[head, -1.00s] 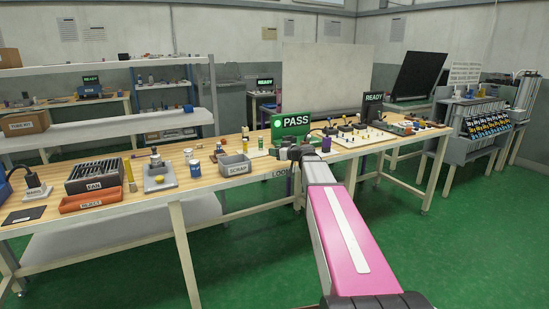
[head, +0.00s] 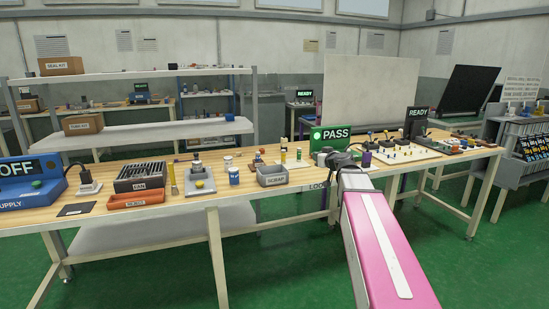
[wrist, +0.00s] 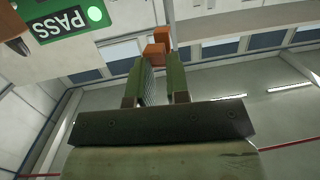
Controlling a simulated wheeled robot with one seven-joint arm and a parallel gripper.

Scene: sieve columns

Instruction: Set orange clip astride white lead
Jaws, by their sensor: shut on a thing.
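My gripper (wrist: 163,62) is shut on an orange clip (wrist: 154,52), which shows at the fingertips in the wrist view. The clip's far end rises past the fingers, with ceiling and wall behind it. In the head view my arm reaches to the front edge of the bench, and its dark wrist (head: 340,160) hides the fingers and the clip. I cannot make out the white lead in either view.
The wooden bench (head: 225,201) carries a grey scrap bin (head: 271,180), a red reject tray (head: 137,200) and a blue supply box (head: 30,190). A green PASS display (head: 331,136) stands behind my wrist. A pale board (head: 402,153) with small parts lies to the right.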

